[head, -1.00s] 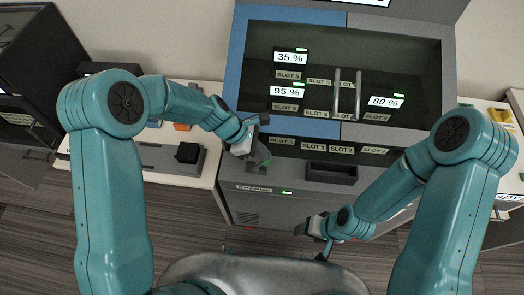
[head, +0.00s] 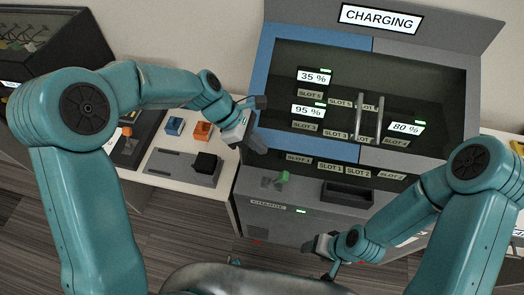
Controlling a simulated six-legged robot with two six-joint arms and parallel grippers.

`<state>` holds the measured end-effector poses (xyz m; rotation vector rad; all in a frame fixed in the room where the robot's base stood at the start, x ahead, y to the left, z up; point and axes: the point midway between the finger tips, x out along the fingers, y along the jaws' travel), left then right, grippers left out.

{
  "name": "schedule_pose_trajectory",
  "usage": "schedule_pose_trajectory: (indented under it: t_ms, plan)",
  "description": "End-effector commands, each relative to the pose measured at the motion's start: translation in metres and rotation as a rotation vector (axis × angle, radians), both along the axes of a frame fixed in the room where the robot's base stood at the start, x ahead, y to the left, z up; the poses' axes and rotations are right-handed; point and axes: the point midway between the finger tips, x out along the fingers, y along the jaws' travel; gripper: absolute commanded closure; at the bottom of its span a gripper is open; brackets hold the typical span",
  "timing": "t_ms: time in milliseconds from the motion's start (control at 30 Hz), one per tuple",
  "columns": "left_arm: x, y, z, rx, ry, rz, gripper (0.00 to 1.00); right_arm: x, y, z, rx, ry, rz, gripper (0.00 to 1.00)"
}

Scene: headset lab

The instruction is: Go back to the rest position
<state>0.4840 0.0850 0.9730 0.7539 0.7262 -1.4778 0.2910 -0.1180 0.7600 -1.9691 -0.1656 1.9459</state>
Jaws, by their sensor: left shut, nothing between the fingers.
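My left gripper (head: 253,127) is shut and empty, in front of the left side of the charging cabinet (head: 480,100). It is apart from the green-tipped lever (head: 283,177) below it. My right gripper (head: 312,246) is low at the centre, in front of the cabinet's lower part. Its fingers are small and dark here, so I cannot tell whether they are open or shut. The cabinet has a CHARGING sign (head: 380,19) and lit displays reading 35 % (head: 313,76), 95 % (head: 307,110) and 80 % (head: 405,127).
A white side table (head: 153,176) stands left of the cabinet, with a grey tray (head: 172,168), a black block (head: 207,163), a blue piece (head: 175,126) and an orange piece (head: 203,131). A dark open tray (head: 347,194) is on the cabinet front. Two upright handles (head: 359,119) cross the cabinet window.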

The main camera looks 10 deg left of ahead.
Motion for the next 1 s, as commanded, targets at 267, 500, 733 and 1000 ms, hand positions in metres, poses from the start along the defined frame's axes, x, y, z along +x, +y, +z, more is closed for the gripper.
schedule_pose_trajectory:
  t_ms: [267, 500, 733, 1000]
  plan:
    - [0.000, 0.001, 0.003, 0.000, 0.000, 0.000, 1.00, 0.000, 0.000, 0.000, 0.000, 0.000, 0.000, 0.38]
    - [0.001, 0.002, 0.003, 0.000, 0.000, 0.000, 1.00, 0.000, 0.000, 0.000, 0.000, 0.000, 0.000, 0.38]
    - [-0.013, 0.011, -0.029, 0.001, 0.085, 0.019, 1.00, 0.000, 0.000, 0.000, 0.000, 0.000, 0.000, 0.38]
    - [-0.164, 0.030, -0.175, 0.106, 0.137, -0.308, 1.00, 0.000, 0.000, 0.000, 0.000, 0.000, 0.000, 0.38]
